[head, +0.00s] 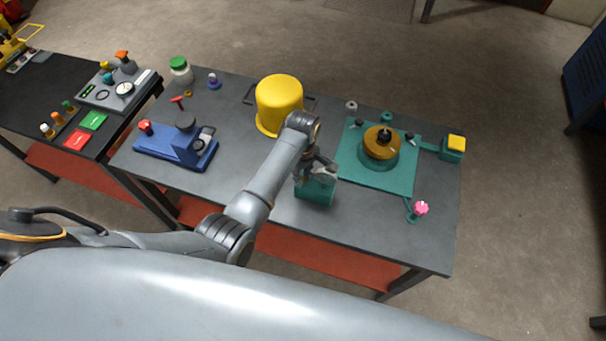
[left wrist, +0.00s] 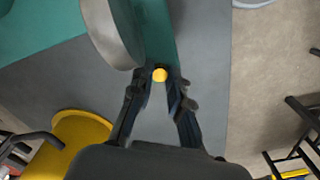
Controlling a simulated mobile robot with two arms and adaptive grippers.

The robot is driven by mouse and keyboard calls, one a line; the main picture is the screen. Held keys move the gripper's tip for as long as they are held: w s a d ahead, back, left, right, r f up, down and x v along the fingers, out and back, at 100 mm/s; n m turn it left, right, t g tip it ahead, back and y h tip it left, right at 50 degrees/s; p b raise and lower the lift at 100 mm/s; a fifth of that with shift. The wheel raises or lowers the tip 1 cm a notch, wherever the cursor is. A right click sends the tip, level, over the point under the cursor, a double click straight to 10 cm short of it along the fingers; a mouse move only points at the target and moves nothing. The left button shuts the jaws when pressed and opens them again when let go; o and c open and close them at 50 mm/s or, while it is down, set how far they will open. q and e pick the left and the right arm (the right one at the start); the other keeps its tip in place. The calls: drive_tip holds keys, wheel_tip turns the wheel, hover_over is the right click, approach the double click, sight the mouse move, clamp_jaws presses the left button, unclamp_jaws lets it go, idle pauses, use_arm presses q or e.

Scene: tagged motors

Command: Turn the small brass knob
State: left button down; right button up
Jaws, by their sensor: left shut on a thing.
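The small brass knob (left wrist: 160,74) shows as a round yellow end between my left fingertips in the left wrist view. My left gripper (left wrist: 161,82) is shut on it; its two dark fingers lie on either side. In the head view my left gripper (head: 321,172) is over the teal block (head: 316,193) at the front middle of the table, and the knob is hidden there. A large grey disc (left wrist: 112,30) stands close to the left of the knob in the wrist view. My right gripper is not in view.
A yellow bell-shaped cover (head: 279,100) stands behind my left arm. To the right is a teal plate (head: 350,178) bearing a round brass-coloured part (head: 381,141), with a pink knob (head: 421,208) near the edge. A blue device (head: 160,148) sits at the left.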

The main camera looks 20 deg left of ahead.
use_arm(q)
drive_tip(key=shift+w+r+n, duration=0.1)
drive_tip(key=shift+n, duration=0.7)
drive_tip(key=c, duration=1.5)
unclamp_jaws()
drive_tip(key=shift+c, duration=0.2)
wheel_tip(320, 180, up, 7)
drive_tip(key=shift+r, duration=0.2)
drive_tip(key=shift+o, duration=0.4)
